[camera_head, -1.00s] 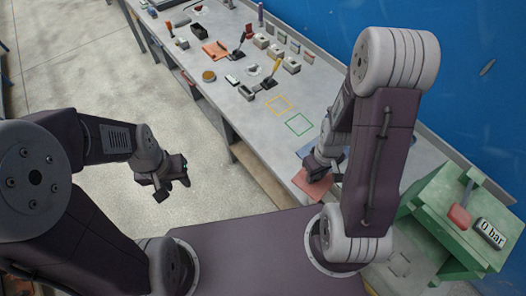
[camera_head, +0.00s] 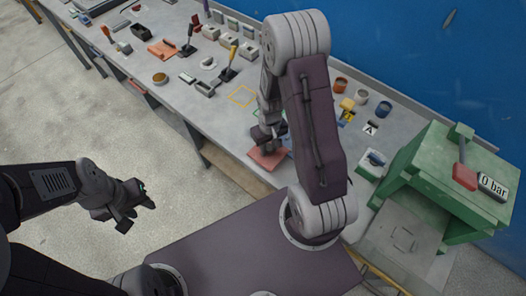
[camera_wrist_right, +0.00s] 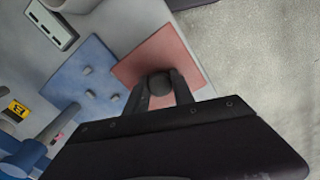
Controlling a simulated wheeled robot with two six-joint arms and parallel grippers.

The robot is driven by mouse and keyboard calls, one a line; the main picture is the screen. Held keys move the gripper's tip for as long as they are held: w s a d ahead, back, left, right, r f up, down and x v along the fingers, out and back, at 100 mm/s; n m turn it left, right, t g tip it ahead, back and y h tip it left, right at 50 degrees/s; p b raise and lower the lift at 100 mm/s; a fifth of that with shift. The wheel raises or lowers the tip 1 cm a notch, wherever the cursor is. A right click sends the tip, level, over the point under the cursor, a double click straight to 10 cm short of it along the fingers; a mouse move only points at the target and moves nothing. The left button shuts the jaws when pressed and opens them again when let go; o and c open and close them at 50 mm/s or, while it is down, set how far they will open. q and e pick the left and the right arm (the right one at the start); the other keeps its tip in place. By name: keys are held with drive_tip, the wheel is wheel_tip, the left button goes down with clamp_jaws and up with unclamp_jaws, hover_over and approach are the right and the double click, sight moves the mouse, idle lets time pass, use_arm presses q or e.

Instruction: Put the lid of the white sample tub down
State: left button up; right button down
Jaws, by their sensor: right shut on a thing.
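My right gripper (camera_head: 267,143) is over a salmon-red square pad (camera_head: 266,158) near the bench's front edge. In the right wrist view its fingers (camera_wrist_right: 160,92) are shut on a dark round knob (camera_wrist_right: 159,84), directly over the same red pad (camera_wrist_right: 180,60). I take the knob as the lid's; the rest of the lid is not clearly seen, and I cannot tell whether it touches the pad. I cannot make out the white sample tub with certainty. My left gripper (camera_head: 132,203) is open and empty, over the floor in front of the bench.
A blue pad with grey pegs (camera_wrist_right: 88,85) lies beside the red pad. Yellow (camera_head: 241,96) outlines mark bare bench. A green stand (camera_head: 440,180) with a gauge is further right.

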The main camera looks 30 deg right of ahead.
drive_tip(key=shift+w+a+f, duration=0.6)
drive_tip(key=shift+w+a, duration=0.05)
drive_tip(key=shift+w, duration=0.05)
wheel_tip(320, 180, down, 4)
drive_tip(key=shift+p, duration=0.4)
drive_tip(key=shift+f, duration=0.1)
drive_tip(key=shift+f, duration=0.15)
drive_tip(key=c, duration=1.1)
unclamp_jaws()
